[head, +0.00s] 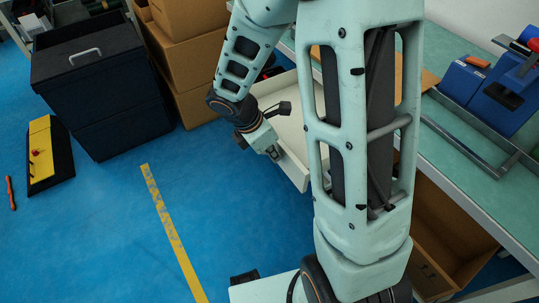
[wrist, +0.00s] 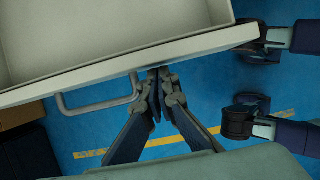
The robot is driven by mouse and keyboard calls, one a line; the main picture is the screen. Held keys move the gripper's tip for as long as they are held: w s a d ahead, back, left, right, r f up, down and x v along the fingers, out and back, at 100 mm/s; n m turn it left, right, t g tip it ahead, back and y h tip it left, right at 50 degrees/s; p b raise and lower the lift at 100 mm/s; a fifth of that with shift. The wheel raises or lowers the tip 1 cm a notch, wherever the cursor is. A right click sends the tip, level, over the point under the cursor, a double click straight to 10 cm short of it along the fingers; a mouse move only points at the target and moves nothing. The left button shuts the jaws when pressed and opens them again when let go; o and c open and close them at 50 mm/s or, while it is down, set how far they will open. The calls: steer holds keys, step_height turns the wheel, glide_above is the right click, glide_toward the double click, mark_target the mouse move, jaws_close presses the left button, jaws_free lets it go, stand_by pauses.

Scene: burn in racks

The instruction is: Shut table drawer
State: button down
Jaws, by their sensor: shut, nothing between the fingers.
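The table drawer (head: 291,163) is a pale cream box that stands pulled out from under the green-topped table (head: 463,150). My arm hides part of it in the head view. In the wrist view the drawer (wrist: 130,67) fills the top left, with a grey bar handle (wrist: 97,109) on its front. My gripper (head: 273,153) is at the drawer's front. In the wrist view my gripper (wrist: 157,72) is shut and empty, its tips close to the front panel beside the right end of the handle. I cannot tell whether they touch.
A black drawer cabinet (head: 101,82) and cardboard boxes (head: 190,50) stand at the left and behind. A yellow-and-black object (head: 44,152) and a red tool (head: 10,192) lie on the blue floor. Blue equipment (head: 503,92) is on the table. Floor around the yellow line (head: 172,230) is clear.

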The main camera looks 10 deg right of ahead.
steer(key=shift+d, duration=0.1)
steer(key=w+d+p, duration=0.2)
steer(key=d, duration=0.5)
steer(key=w+d+p, duration=0.2)
steer(key=d+p, duration=0.1)
steer(key=d, duration=0.3)
steer(key=w+d+p, duration=0.2)
steer(key=d, duration=0.5)
steer(key=shift+w+d+r+p, duration=0.15)
steer(key=shift+w+d+p, duration=0.15)
steer(key=shift+w+p, duration=0.1)
steer(key=shift+w+d, duration=0.2)
steer(key=shift+d, duration=0.4)
steer(key=shift+a, duration=0.1)
